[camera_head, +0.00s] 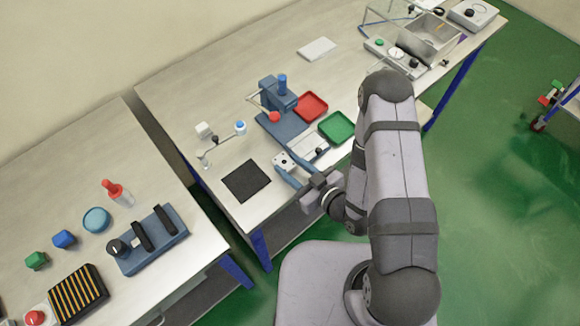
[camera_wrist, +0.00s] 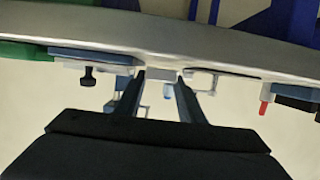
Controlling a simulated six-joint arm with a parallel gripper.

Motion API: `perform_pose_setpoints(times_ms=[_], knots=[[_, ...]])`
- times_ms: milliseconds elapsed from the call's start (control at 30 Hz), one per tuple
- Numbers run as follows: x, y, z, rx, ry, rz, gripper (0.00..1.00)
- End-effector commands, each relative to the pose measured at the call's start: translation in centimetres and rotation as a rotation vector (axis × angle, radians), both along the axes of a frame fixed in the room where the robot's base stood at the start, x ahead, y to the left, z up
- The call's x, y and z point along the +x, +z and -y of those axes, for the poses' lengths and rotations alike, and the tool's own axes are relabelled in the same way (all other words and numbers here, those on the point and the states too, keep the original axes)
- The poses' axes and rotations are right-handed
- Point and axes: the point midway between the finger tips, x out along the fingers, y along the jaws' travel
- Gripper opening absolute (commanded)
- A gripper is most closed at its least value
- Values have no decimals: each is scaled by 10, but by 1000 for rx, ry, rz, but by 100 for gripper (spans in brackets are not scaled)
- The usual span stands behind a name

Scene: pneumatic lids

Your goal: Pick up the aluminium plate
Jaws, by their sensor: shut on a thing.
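The aluminium plate (camera_head: 284,160) is a small light grey piece with dark spots, at the near edge of the middle bench. My gripper (camera_head: 288,167) is shut on it, with the two long blue-grey fingers on either side. In the wrist view the pale plate (camera_wrist: 162,75) shows edge-on between the fingertips (camera_wrist: 160,80). Whether the plate touches the bench or is raised cannot be told.
A fixture with a black knob (camera_head: 308,148) is close beside the plate. A blue press (camera_head: 277,97), red tray (camera_head: 311,106) and green tray (camera_head: 336,127) stand behind it. A black mat (camera_head: 246,181) lies to the left. The bench's back left is mostly clear.

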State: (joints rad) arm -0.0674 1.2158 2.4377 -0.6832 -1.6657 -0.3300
Motion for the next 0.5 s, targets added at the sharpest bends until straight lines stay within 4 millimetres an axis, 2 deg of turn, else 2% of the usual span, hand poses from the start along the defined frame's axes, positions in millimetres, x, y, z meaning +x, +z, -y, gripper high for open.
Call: perform_pose_setpoints(times_ms=[367, 400, 500], knots=[[0, 42, 0, 1, 0, 5, 11], [0, 53, 0, 0, 0, 1, 11], [0, 66, 0, 0, 0, 0, 11]])
